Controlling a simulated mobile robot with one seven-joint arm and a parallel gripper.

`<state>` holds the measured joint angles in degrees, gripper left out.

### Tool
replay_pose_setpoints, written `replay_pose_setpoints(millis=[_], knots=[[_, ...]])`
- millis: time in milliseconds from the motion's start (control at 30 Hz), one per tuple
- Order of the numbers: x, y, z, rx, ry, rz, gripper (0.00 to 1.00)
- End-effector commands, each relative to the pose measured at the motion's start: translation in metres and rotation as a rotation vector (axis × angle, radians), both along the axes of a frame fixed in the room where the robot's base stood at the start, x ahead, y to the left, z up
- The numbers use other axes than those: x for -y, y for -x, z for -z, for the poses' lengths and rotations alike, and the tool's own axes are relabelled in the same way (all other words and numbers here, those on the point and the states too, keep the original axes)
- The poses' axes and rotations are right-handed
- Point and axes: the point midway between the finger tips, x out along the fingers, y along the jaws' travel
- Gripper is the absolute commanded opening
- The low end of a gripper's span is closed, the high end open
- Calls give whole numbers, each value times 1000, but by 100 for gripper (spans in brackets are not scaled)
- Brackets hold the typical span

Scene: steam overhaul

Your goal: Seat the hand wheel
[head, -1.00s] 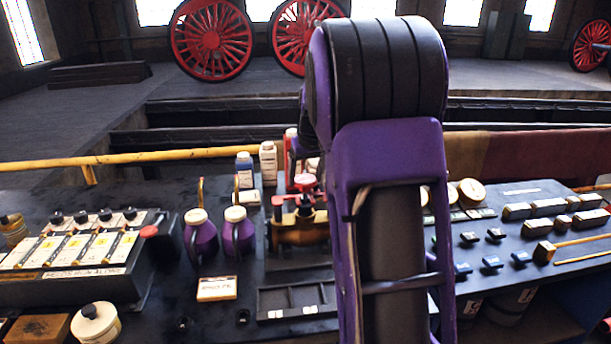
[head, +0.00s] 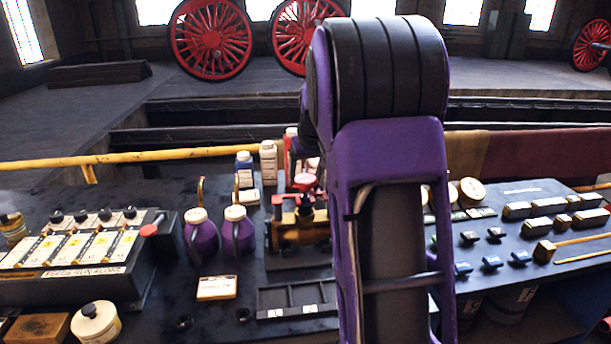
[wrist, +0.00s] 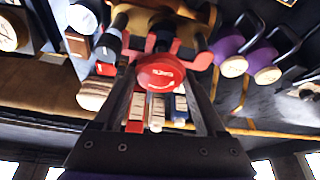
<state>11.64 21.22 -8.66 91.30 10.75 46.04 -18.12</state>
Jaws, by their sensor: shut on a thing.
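The red hand wheel (wrist: 160,74), with a round lettered cap, lies between the fingertips of my gripper (wrist: 164,62) in the wrist view. My gripper is shut on it. In the head view the red hand wheel (head: 305,182) shows at the top of the brass valve (head: 300,233), left of my arm. The brass valve also shows behind the wheel in the wrist view (wrist: 150,20). The wheel and valve overlap in both views; I cannot tell whether the wheel is fully down on its stem. My arm hides the right side of the valve in the head view.
Two purple cans (head: 202,238) stand left of the valve. Several bottles (head: 268,162) stand behind it. A dark compartment tray (head: 290,312) lies in front. A lubricator box (head: 75,262) is at the left. Labelled blocks and blue clips fill the right side.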

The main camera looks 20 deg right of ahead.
Motion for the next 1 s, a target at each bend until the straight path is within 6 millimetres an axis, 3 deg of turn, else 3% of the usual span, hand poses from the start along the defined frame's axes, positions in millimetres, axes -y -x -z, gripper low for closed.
replay_pose_setpoints(millis=[1000], knots=[[0, 0, 13, 2, 0, 0, 0]])
